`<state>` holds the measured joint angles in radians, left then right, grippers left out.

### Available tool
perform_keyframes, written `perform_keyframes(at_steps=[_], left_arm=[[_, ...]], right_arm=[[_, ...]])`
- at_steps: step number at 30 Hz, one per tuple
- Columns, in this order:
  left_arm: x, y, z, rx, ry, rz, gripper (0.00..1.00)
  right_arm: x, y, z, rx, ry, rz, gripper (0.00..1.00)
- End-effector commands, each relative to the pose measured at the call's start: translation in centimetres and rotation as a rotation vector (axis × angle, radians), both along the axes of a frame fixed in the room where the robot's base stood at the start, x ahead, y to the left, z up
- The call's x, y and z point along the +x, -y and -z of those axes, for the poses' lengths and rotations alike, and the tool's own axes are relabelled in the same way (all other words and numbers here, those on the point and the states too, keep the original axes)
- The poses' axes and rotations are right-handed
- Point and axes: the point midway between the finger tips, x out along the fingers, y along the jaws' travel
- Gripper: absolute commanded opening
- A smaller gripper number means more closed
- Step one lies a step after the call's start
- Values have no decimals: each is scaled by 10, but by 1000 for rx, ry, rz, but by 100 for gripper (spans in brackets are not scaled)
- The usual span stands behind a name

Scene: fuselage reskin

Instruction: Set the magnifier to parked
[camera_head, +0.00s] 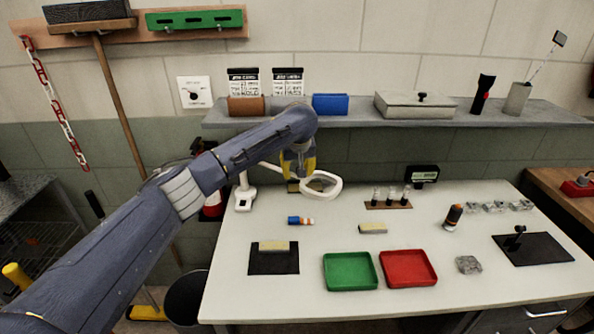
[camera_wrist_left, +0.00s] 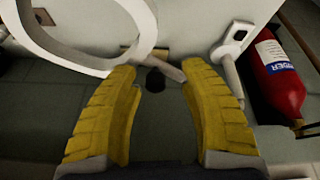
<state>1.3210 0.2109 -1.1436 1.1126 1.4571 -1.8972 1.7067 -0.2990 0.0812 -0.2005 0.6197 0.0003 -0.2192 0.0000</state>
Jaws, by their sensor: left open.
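The magnifier has a white ring head (camera_head: 338,186) on an arm from a white stand (camera_head: 244,197) at the table's back left. My left gripper (camera_head: 298,178), with yellow fingers, is pointed down beside the ring's left side, over the magnifier's arm. In the left wrist view, the open fingers (camera_wrist_left: 158,78) have the pale magnifier arm (camera_wrist_left: 168,69) and a dark round knob (camera_wrist_left: 155,82) between their tips. The ring (camera_wrist_left: 144,40) is at upper left there, and the stand (camera_wrist_left: 231,47) at upper right. Whether the fingers touch the arm is unclear. My right gripper is not in view.
A blue-and-orange cylinder (camera_head: 300,221) lies in front of the magnifier. A vial rack (camera_head: 388,204) stands to its right. Green (camera_head: 350,287) and red (camera_head: 407,283) trays are at the front. A red extinguisher (camera_wrist_left: 281,80) stands beyond the stand. A shelf (camera_head: 350,119) runs above.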

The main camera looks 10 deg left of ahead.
Motion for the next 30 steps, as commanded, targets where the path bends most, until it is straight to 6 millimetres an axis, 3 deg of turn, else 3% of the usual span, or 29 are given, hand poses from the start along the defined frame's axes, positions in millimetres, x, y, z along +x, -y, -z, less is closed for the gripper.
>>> perform_keyframes(at_steps=[5, 21, 30], left_arm=[[-4, 1, -11, 1, 2, 2, 43], [-37, 6, -91, 1, 3, 1, 43], [-45, 8, -109, 2, 1, 0, 43]], right_arm=[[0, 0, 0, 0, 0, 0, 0], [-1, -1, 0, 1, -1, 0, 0], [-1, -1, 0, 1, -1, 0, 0]])
